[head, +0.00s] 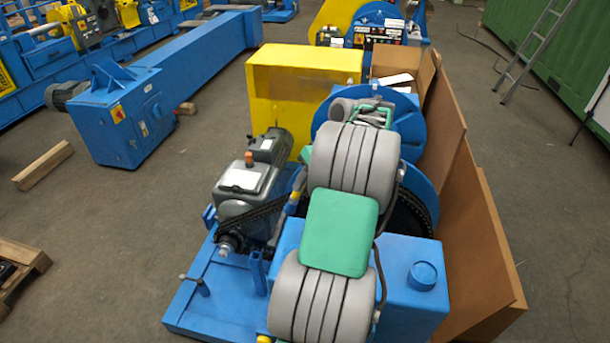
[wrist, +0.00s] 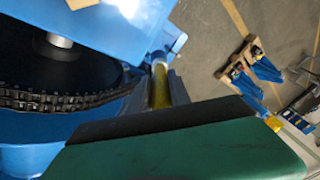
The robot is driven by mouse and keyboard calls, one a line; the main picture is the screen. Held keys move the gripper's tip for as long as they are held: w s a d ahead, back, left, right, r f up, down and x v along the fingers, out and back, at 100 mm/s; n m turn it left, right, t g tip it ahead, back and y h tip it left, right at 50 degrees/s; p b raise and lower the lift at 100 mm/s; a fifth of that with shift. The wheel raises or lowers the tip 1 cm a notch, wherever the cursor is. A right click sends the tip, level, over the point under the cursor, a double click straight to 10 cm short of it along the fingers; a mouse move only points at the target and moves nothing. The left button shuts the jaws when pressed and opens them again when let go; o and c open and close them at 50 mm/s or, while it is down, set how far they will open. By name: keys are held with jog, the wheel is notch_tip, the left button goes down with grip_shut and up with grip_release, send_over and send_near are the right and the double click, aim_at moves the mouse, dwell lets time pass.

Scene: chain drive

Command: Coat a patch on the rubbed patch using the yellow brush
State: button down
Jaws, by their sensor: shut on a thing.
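In the wrist view my gripper (wrist: 163,88) is shut on the yellow brush (wrist: 159,86), of which a yellow stretch shows between the grey fingers. A pale blue-grey end points up and away from me. In the head view a small yellow piece, apparently the brush (head: 294,197), shows left of my arm, close to the upper end of the chain (head: 262,208). My arm hides most of the gripper there. I cannot make out the rubbed patch in either view. The brush's bristles are not clear, and I cannot tell whether it touches anything.
The blue drive base (head: 225,295) carries a grey motor (head: 245,185) and a yellow guard (head: 300,85). A large dark sprocket (wrist: 70,65) with its chain (wrist: 60,103) lies left of my gripper in the wrist view. Brown boards (head: 480,240) stand at the right.

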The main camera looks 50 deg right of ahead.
jog(key=shift+n, duration=0.3)
jog(key=f+b, duration=0.3)
jog(key=a+f+b, duration=0.1)
jog(key=f+b, duration=0.1)
jog(key=shift+s, duration=0.4)
